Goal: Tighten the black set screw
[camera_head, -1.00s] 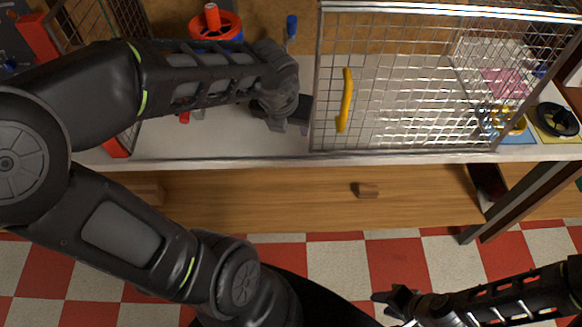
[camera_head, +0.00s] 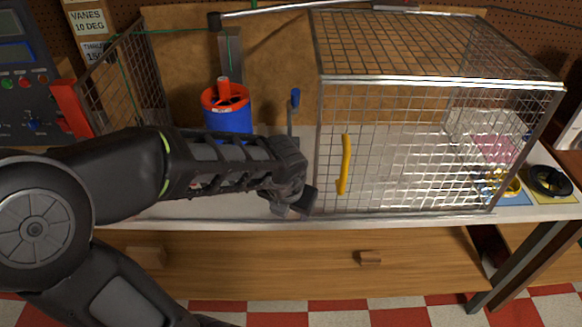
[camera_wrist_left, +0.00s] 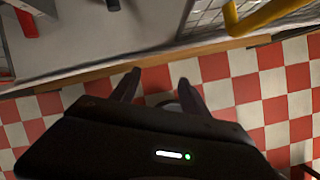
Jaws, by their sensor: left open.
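The black set screw is not visible in either view. A blue duct (camera_head: 228,122) with an orange rim stands on the bench in the head view, with a red post rising from its middle. My left gripper (camera_head: 295,203) is at the bench's front edge, just left of the cage's yellow handle. It is open and empty; its two fingers (camera_wrist_left: 160,88) show apart above the checkered floor in the left wrist view. A blue-handled tool (camera_head: 295,98) stands upright behind my left wrist. My right gripper is out of view.
A wire mesh cage (camera_head: 400,83) covers the bench's right part, with a yellow handle (camera_head: 345,163) on its front. A mesh panel (camera_head: 130,85) stands at the left. A black ring (camera_head: 550,181) lies at the far right. A red piece (camera_wrist_left: 27,22) lies on the bench.

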